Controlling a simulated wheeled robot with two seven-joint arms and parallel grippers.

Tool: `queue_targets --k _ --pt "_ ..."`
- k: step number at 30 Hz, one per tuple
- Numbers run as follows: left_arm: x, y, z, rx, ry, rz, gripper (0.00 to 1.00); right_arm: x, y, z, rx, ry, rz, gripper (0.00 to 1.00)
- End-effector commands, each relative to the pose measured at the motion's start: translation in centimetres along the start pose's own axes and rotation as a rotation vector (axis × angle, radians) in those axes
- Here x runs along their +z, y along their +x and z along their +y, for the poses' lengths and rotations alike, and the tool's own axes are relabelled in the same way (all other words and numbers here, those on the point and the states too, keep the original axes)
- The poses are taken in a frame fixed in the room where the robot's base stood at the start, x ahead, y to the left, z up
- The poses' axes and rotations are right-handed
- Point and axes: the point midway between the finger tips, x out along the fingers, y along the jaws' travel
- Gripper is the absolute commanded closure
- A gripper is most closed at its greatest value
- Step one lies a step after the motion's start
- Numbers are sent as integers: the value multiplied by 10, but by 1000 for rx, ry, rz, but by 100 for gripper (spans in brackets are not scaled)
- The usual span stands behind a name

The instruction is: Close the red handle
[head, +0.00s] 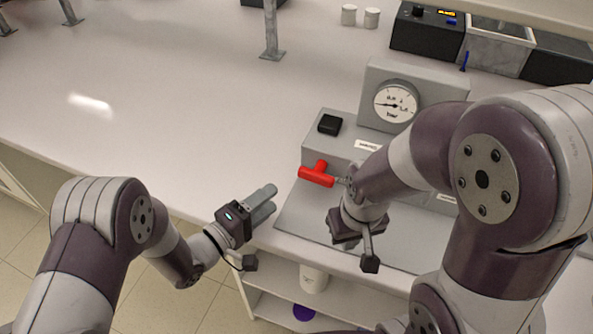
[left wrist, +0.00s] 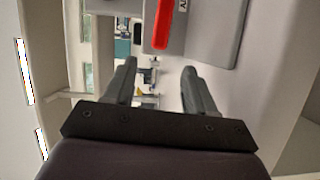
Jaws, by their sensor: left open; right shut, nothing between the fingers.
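The red handle (head: 317,174) sits on the front of the grey membrane rig (head: 342,152), left of my right arm in the head view. It also shows at the top of the left wrist view (left wrist: 163,22), beyond the fingers. My left gripper (head: 268,200) is open and empty at the table's front edge, left of and below the handle, apart from it. Its two fingers show spread in the left wrist view (left wrist: 158,75). My right gripper (head: 345,184) is shut and empty close to the handle's right side; whether it touches the handle I cannot tell.
A metal post (head: 271,35) stands behind. White jars (head: 349,15) and a black device (head: 427,32) are at the back. The left of the table (head: 150,120) is clear.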

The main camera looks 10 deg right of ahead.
Motion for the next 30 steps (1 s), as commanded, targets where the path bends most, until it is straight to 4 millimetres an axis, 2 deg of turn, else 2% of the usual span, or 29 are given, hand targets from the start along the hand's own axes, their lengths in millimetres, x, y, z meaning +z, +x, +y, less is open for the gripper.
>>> queue_targets --k 9,15,21,29,30 --pt "1 70 1 0 3 -3 45 -1 -5 0 0 0 0 100" --pt "0 104 0 -2 3 0 45 -1 -6 0 0 0 0 100" --pt "0 119 0 -2 2 2 45 -1 -7 0 0 0 0 100" --pt "0 121 0 -2 2 2 45 -1 -7 0 0 0 0 100" --pt "0 121 0 -2 2 2 54 -1 -7 0 0 0 0 100"
